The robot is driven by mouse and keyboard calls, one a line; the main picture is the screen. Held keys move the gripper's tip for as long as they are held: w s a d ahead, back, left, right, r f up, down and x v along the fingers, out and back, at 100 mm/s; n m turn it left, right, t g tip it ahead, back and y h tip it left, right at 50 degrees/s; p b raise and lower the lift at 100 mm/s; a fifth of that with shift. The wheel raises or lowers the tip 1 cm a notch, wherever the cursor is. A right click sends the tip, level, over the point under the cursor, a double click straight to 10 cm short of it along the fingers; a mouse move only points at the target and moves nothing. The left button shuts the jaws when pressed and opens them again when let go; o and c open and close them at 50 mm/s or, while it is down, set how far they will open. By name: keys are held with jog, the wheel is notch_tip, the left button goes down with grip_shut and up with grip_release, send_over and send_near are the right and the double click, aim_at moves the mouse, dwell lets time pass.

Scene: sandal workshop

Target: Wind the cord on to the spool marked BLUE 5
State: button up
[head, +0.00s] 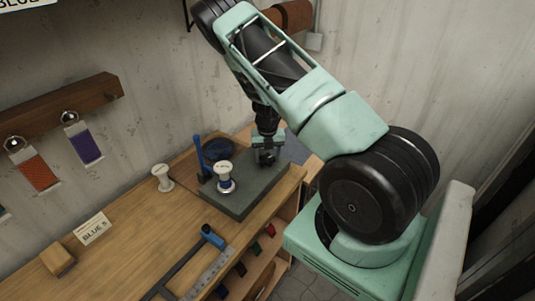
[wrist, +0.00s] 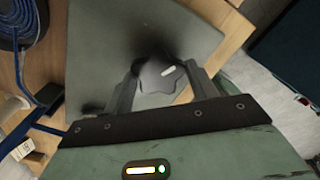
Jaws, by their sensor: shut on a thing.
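A white-topped spool (head: 224,168) with a band of blue on it stands upright on a dark grey-green base (head: 240,203) on the bench; its top marking is too small to read. A coil of blue cord (head: 218,150) lies behind it, and shows in the wrist view (wrist: 17,22) with a blue strand running down the left side. A blue post (head: 198,155) stands beside the spool. My gripper (head: 266,153) is at the base's far right end. In the wrist view its fingers (wrist: 163,78) are shut on a grey lobed knob (wrist: 158,99).
An empty white spool (head: 162,178) stands on the bench to the left. A card reading BLUE 5 (head: 93,229) and a small wooden block (head: 57,259) are nearer. A steel ruler (head: 207,274) and a blue-ended tool (head: 212,237) lie at the front. Colour swatches (head: 84,144) hang on the wall.

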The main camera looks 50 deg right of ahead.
aim_at(267, 158)
jog(key=shift+w+r+m, duration=0.1)
jog(key=shift+m, duration=0.2)
dwell(0.4)
jog(key=o, duration=1)
notch_tip(267, 158, up, 17)
jog(key=b, duration=0.3)
jog(key=shift+r+b, duration=0.15)
jog(key=shift+b, duration=0.15)
